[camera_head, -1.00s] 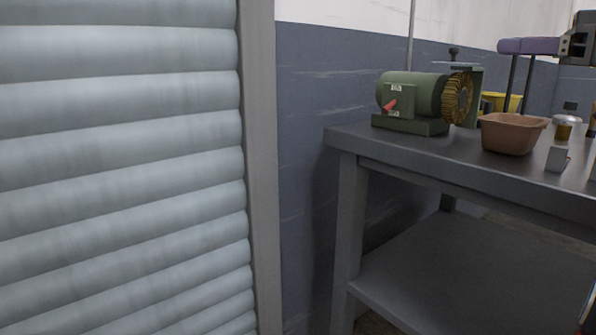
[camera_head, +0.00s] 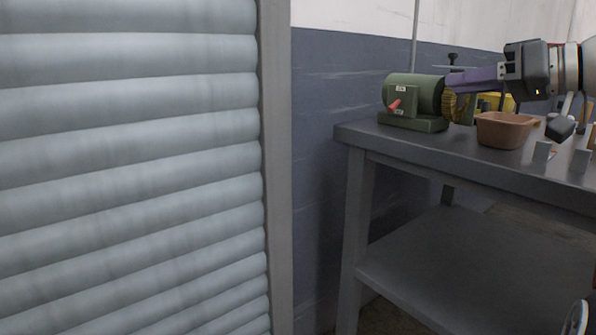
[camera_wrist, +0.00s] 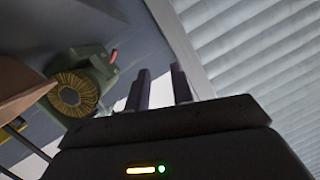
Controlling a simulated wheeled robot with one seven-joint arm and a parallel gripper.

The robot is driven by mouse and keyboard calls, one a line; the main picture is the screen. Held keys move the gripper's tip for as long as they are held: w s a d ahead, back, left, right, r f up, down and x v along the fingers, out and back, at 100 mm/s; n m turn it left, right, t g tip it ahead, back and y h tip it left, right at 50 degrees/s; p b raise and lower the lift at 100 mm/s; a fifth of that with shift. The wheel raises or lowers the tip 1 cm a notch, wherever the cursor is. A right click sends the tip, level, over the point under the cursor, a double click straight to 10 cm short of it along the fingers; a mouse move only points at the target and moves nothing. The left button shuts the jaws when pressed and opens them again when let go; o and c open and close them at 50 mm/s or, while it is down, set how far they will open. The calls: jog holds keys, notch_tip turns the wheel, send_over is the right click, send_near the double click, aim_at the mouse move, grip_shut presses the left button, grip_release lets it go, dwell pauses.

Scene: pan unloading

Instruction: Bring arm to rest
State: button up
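My gripper (camera_head: 458,80) is at the right in the head view, above the table, with purple fingers pointing left. In the wrist view its two dark fingers (camera_wrist: 160,72) stand apart with nothing between them. The fingers overlap the green grinder (camera_head: 412,98) and its brush wheel in the head view; I cannot tell the exact distance. A brown pan (camera_head: 503,130) sits on the table below and right of the fingers. Its inside is mostly hidden.
The grey metal table (camera_head: 358,133) has a lower shelf (camera_head: 440,262). Small grey blocks (camera_head: 543,152) stand near its front edge. A yellow bin (camera_head: 496,101) is behind. A ribbed shutter (camera_head: 130,170) fills the left; the wrist view shows it too (camera_wrist: 255,45).

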jog(key=s+a+f+m+g+h+p, duration=0.1)
jog(key=s+a+f+m+g+h, duration=0.15)
jog(key=a+f, duration=0.4)
jog(key=s+a+f+m+g+h+p, duration=0.1)
jog(key=s+a+f+m+h+p, duration=0.2)
jog(key=f, duration=0.7)
jog(key=s+a+f+g+h, duration=0.1)
jog(key=s+f+h, duration=0.5)
jog(key=s+f, duration=0.8)
notch_tip(320, 180, down, 4)
jog(key=shift+s+f, duration=0.15)
jog(key=shift+f, duration=0.05)
jog(key=shift+g, duration=0.25)
